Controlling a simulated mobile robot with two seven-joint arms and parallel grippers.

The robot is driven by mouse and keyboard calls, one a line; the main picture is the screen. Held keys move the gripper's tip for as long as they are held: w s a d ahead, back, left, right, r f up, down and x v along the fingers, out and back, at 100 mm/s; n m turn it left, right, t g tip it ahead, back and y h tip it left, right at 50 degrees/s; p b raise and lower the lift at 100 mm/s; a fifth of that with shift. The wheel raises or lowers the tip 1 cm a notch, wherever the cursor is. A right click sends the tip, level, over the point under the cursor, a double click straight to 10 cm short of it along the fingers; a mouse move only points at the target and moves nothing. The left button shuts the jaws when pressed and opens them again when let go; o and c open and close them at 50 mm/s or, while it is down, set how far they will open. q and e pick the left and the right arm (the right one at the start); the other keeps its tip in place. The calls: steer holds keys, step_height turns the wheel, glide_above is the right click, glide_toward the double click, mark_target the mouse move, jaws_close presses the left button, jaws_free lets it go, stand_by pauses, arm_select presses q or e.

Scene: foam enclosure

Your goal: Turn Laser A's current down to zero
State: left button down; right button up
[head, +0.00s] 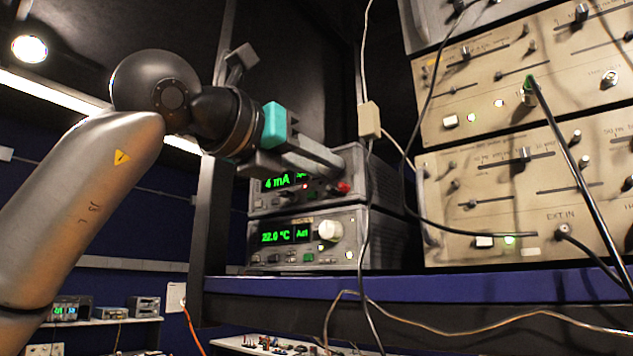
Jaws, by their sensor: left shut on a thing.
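No label naming Laser A is legible. My left gripper (335,168) comes in from the left and is shut at the right part of this box's front, where it hides the current knob it grips. A red round part (344,187) shows just below the fingertips. The lower controller box (350,258) reads 22.0 °C and has a pale knob (330,230). My right gripper is not in view.
A stack of beige instrument panels (490,190) with sliders and plugged cables stands at the right. A thin cable with a beige block (369,120) hangs beside the boxes. The blue shelf edge (450,288) runs below, with a loose wire in front.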

arm_select(q)
steer(key=shift+s+n+b, duration=0.1)
steer(key=shift+n+b, duration=2.35)
steer(key=shift+n, duration=1.85)
steer(key=shift+r, duration=0.1)
steer(key=c, duration=0.6)
jaws_free()
steer(key=b+v, duration=0.3)
steer(key=v, duration=1.2)
steer(key=shift+s, duration=0.15)
